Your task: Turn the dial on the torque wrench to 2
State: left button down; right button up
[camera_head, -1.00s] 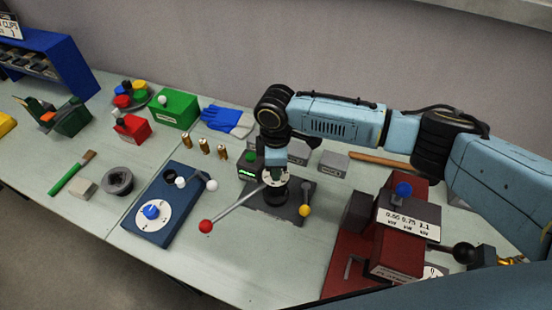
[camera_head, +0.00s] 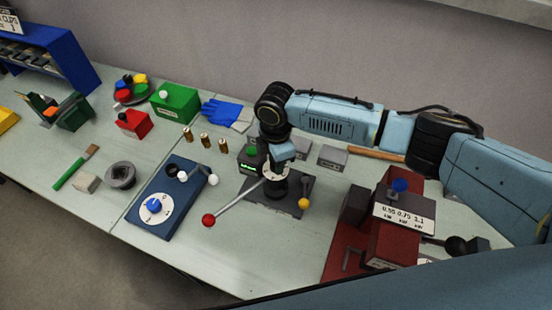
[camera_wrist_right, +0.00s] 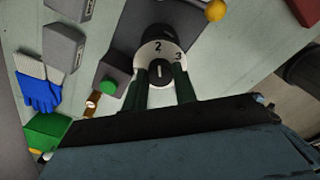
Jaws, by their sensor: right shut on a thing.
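The torque wrench stands on a dark base plate (camera_head: 292,198). Its lever (camera_head: 238,203) ends in a red ball (camera_head: 208,220), and a yellow ball (camera_head: 304,203) is on the other side. Its round white dial (camera_head: 268,171) is partly hidden under my right gripper (camera_head: 277,166) in the head view. In the right wrist view the dial (camera_wrist_right: 143,51) shows the numbers 2 and 3, and its black knob (camera_wrist_right: 160,71) has a white line aimed roughly at the 2. My right gripper (camera_wrist_right: 165,80) has dark green fingers shut on the knob. My left gripper is not in view.
A blue box (camera_head: 180,215) with a blue knob and white-ball lever lies left of the wrench. A small green-buttoned box (camera_head: 248,160) stands close behind the dial. A red machine (camera_head: 395,240) stands to the right. The front bench strip is clear.

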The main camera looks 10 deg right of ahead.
jog(key=o, duration=1)
jog(key=shift+r, duration=0.1)
notch_tip(320, 180, up, 13)
jog(key=shift+r+b, duration=0.15)
jog(key=shift+b, duration=0.3)
